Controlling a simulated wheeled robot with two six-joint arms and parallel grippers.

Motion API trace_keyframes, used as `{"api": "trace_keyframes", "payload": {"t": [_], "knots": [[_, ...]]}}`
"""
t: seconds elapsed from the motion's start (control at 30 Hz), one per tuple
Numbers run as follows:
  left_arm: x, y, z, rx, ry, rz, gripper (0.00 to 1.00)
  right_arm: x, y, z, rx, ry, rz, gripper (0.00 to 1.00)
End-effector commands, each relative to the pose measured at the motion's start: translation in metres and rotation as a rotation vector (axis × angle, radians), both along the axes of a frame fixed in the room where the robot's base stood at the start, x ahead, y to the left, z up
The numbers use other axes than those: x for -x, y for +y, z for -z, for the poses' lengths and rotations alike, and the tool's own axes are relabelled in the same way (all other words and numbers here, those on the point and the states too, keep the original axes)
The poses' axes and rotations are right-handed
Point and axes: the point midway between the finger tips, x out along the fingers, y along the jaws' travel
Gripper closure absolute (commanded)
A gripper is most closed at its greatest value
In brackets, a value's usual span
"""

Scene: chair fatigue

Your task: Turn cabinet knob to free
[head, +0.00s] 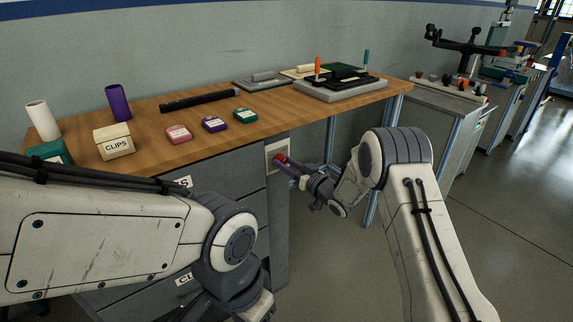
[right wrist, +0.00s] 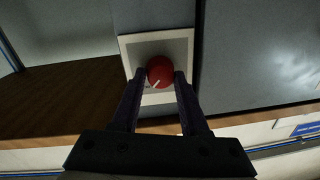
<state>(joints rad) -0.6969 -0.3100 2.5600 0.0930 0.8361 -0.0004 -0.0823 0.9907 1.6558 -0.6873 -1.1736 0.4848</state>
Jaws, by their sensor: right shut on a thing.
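The red cabinet knob (right wrist: 160,71) sits on a pale square plate (right wrist: 182,50) on the grey cabinet. A short white mark on the knob points to the lower left in the right wrist view. In the head view the knob (head: 281,158) shows at the upper right of the cabinet front, partly hidden by my right gripper (head: 287,166). In the right wrist view the two dark fingers (right wrist: 161,80) stand on either side of the knob, shut on it. My left gripper (head: 235,306) is at the bottom edge of the head view, mostly cut off; its jaws cannot be made out.
The wooden worktop (head: 205,135) above the cabinet holds a clips box (head: 115,142), small coloured boxes, a purple cylinder (head: 118,103) and a grey tray (head: 341,91). The floor right of the cabinet is open. My left forearm crosses before the drawers.

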Motion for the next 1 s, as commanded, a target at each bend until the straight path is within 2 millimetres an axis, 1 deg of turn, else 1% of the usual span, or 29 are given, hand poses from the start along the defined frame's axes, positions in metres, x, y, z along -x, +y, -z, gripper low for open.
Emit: {"api": "trace_keyframes", "payload": {"t": [0.27, 0.47, 0.77, 1.0], "knots": [[0.0, 0.0, 0.01, 0.0, 0.0, 0.0, 0.5, 0.0, 0.0, 0.001, 0.105, -0.077, 0.0, 1.0], [0.0, 0.0, 0.022, 0.0, 0.0, 0.0, 0.5, 0.0, 0.0, 0.001, 0.242, -0.178, 0.002, 1.0], [0.0, 0.0, 0.044, 0.0, 0.0, 0.0, 0.5, 0.0, 0.001, 0.001, 0.474, -0.348, 0.002, 1.0], [0.0, 0.0, 0.065, 0.0, 0.0, 0.0, 0.5, 0.001, 0.002, 0.002, 0.658, -0.483, 0.003, 1.0]]}}
